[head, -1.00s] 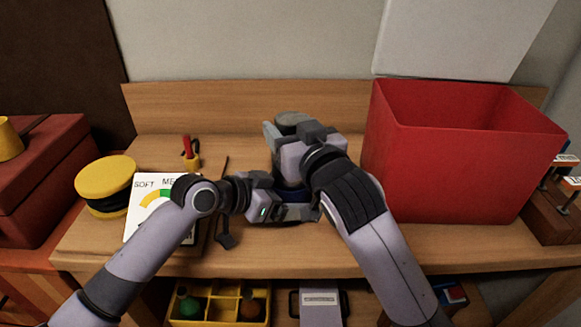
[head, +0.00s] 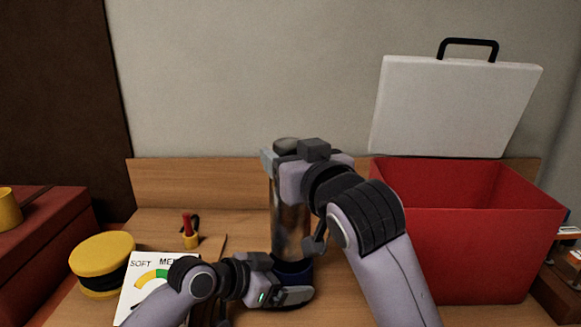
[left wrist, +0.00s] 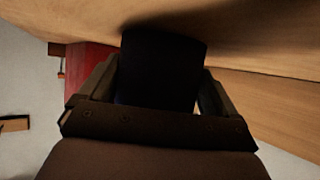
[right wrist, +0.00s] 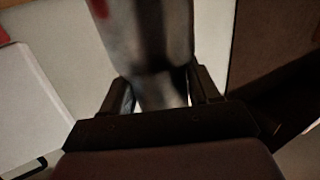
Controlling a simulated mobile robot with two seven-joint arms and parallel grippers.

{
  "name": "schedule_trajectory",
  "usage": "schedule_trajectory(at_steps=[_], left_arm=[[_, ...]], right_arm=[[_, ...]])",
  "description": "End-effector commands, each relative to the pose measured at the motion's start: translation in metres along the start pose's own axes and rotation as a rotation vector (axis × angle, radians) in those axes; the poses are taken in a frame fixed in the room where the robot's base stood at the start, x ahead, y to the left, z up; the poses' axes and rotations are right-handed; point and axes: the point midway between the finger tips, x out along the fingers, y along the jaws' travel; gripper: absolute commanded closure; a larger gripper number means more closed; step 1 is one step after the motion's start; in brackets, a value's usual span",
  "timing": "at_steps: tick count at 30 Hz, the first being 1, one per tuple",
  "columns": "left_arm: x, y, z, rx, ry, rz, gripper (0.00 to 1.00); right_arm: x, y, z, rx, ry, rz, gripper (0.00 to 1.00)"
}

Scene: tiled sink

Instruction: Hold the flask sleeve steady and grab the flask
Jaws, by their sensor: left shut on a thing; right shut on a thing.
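The flask (head: 289,222) is a shiny metal cylinder with a grey top, standing upright in the middle of the head view. My right gripper (head: 284,162) is shut on it near its top, and the flask's metal side also fills the right wrist view (right wrist: 150,38). Below it is the dark blue flask sleeve (head: 293,267) on the bench. My left gripper (head: 296,284) is shut around the sleeve, which looks nearly black in the left wrist view (left wrist: 160,70). A long stretch of flask shows above the sleeve; I cannot tell whether its bottom is still inside.
A red bin (head: 470,240) stands close on the right, with a white lid (head: 450,105) raised behind it. A SOFT-marked dial card (head: 150,283), a yellow-topped round item (head: 102,252) and a small yellow holder (head: 190,240) are on the left. The wooden backboard (head: 195,185) is behind.

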Motion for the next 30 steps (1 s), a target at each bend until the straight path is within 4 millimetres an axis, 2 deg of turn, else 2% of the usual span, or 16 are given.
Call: schedule_trajectory(at_steps=[3,4,5,13,17,20,30], left_arm=[[0.000,0.001,0.001,0.000,-0.002,0.001,0.26],[0.000,0.001,0.001,0.000,-0.002,0.001,0.05],[0.000,0.001,0.001,0.000,-0.002,0.001,0.00],[-0.001,0.000,0.001,0.000,-0.001,0.001,0.00],[-0.010,0.000,0.000,0.000,-0.001,0.000,0.00],[-0.023,-0.001,0.000,0.001,0.000,-0.001,0.00],[-0.086,0.000,0.001,0.001,-0.003,-0.001,0.00]], right_arm=[[0.000,0.000,-0.002,0.000,0.005,0.000,1.00],[0.000,0.000,-0.002,0.000,0.005,0.000,1.00],[0.000,0.000,-0.002,0.000,0.005,0.000,1.00],[0.000,0.000,-0.001,0.000,0.005,0.000,1.00],[0.000,0.000,-0.001,0.000,0.005,0.000,1.00],[0.000,0.000,-0.001,0.000,0.005,0.000,1.00],[0.000,0.000,-0.001,0.000,0.005,0.000,1.00]])
